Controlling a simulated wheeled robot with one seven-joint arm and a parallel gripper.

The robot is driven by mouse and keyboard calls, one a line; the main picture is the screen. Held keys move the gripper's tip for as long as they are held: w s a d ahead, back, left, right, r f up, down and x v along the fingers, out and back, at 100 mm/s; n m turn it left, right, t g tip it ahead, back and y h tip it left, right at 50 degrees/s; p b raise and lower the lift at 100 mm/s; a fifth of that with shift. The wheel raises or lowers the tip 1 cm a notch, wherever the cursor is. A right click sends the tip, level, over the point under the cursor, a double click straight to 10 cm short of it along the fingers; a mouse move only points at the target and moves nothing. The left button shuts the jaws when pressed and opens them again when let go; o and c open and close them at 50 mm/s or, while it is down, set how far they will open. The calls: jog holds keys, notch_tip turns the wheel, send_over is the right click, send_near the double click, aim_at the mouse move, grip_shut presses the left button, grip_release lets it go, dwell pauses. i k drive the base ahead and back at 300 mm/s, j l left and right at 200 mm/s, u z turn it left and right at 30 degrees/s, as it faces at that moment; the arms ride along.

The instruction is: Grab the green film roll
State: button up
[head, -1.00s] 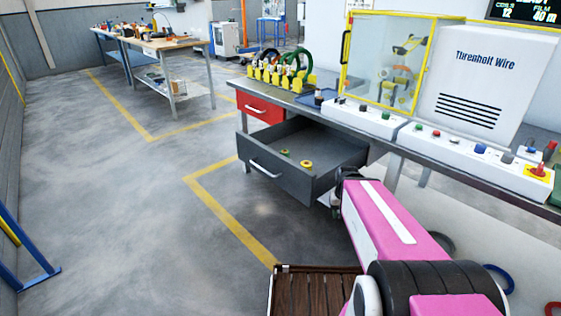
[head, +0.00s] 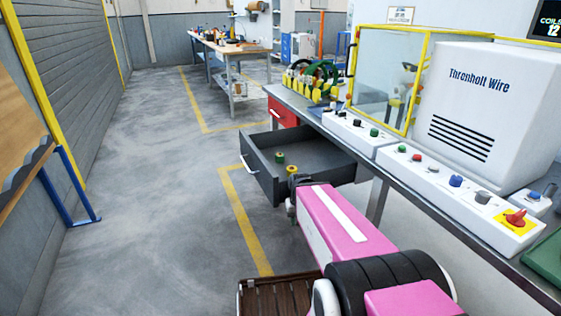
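In the head view, a small green roll (head: 279,158) lies in the open grey drawer (head: 262,178) under the workbench. A yellow roll (head: 292,170) lies nearer to me in the same drawer, just beyond the end of my arm. My pink arm reaches forward to the drawer's near side. Its dark end (head: 296,185) is beside the drawer's near wall, apart from the green roll. My gripper's fingers are hidden behind the arm, so I cannot tell whether they are open or shut.
The workbench (head: 440,205) runs along the right, with a button panel (head: 455,190), a white machine (head: 485,100) and a yellow-framed enclosure (head: 425,70). A red drawer (head: 283,113) is shut beside the open one. The floor to the left is clear up to a blue stand (head: 70,190).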

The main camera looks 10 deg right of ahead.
aim_at(279, 157)
jog(key=j+u, duration=0.1)
jog(key=j, duration=0.3)
jog(key=i+j, duration=0.15)
jog(key=j, duration=0.25)
jog(key=i+j+u, duration=0.15)
jog(key=j, duration=0.2)
jog(key=j+u, duration=0.1)
jog(key=j, duration=0.3)
